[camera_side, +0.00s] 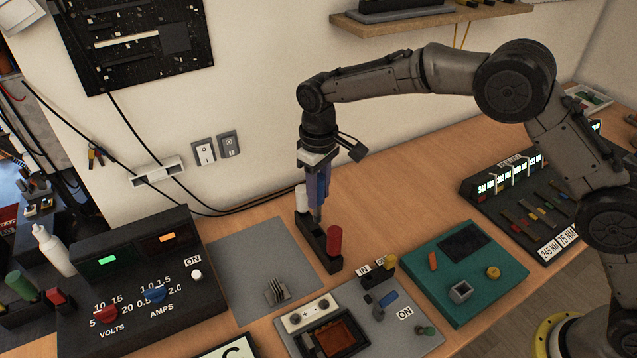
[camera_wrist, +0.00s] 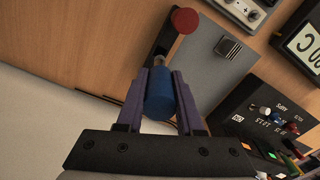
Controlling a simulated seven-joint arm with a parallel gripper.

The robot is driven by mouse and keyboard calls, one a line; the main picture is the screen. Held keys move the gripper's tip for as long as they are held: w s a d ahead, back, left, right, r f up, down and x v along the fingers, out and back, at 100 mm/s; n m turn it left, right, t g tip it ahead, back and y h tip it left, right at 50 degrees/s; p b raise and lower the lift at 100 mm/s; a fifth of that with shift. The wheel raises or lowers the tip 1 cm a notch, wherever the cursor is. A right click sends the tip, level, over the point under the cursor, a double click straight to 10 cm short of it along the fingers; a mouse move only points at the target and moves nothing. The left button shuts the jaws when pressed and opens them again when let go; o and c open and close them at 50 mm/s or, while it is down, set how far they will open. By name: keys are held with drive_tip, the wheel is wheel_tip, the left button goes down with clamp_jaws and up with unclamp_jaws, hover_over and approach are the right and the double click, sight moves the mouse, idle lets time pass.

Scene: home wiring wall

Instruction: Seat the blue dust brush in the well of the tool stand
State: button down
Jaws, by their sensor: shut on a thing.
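The blue dust brush (camera_wrist: 160,98) is upright between the purple fingers of my gripper (camera_wrist: 160,80), which are shut on its handle. In the side view, my gripper (camera_side: 317,198) points straight down over the middle of the black tool stand (camera_side: 316,238). The fingers mostly hide the brush there. The brush's lower end is at the stand's middle, between a white-topped tool (camera_side: 301,198) and a red-handled tool (camera_side: 334,241). I cannot tell whether that end is inside the well or just above it. The wrist view shows the red top (camera_wrist: 185,20) beyond the brush.
A grey mat (camera_side: 240,262) with a small finned part (camera_side: 276,291) lies left of the stand. A black power supply (camera_side: 140,280) stands further left. A grey panel (camera_side: 385,320) and a teal board (camera_side: 465,272) are at the front right. The wall is close behind.

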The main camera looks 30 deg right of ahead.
sight(319, 178)
drive_tip(key=shift+f, duration=1.55)
drive_tip(key=shift+f, duration=2.75)
drive_tip(key=shift+c, duration=2.3)
unclamp_jaws()
wheel_tip(319, 178, up, 14)
drive_tip(key=shift+f, duration=0.1)
drive_tip(key=shift+d, duration=0.1)
